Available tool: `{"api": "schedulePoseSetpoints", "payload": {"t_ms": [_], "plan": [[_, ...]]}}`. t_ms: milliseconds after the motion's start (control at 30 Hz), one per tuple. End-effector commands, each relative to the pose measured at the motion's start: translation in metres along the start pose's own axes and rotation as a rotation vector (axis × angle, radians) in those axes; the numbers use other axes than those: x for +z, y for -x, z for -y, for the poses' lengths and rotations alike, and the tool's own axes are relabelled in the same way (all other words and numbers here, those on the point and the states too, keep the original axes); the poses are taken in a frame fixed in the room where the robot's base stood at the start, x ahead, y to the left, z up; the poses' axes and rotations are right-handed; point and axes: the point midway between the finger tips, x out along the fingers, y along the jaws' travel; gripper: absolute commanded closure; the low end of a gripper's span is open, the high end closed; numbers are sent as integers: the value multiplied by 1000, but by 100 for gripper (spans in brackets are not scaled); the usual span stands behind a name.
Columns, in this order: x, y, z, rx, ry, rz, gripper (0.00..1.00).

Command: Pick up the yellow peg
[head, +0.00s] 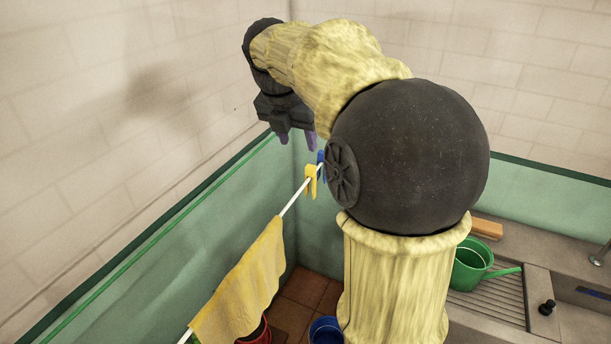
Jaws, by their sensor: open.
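The yellow peg (311,181) is clipped on a thin white rod (292,204) that slants up to the right across the corner. A blue peg (321,163) sits right behind it on the rod, partly hidden by my arm. My gripper (297,142) is open and empty, with its purple fingers pointing down. It shows above and slightly left of the yellow peg, apart from it. How far in front of or behind the peg it is, I cannot tell.
A yellow cloth (243,285) hangs over the rod's lower left part. Red (262,334) and blue (325,330) buckets stand on the floor below. A green watering can (469,268) and a wooden block (487,229) rest on the grey sink counter (580,318) at right. Walls close in the corner.

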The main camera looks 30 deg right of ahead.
Motion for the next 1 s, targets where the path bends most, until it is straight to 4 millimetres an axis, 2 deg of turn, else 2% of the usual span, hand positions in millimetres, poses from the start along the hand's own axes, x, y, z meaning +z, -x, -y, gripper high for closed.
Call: {"api": "schedulePoseSetpoints", "payload": {"t_ms": [267,800,1000], "plan": [[2,-10,2,-3,-7,-1,53],[-2,-100,-2,1,3,-4,53],[-1,-121,-2,2,0,-1,53]]}}
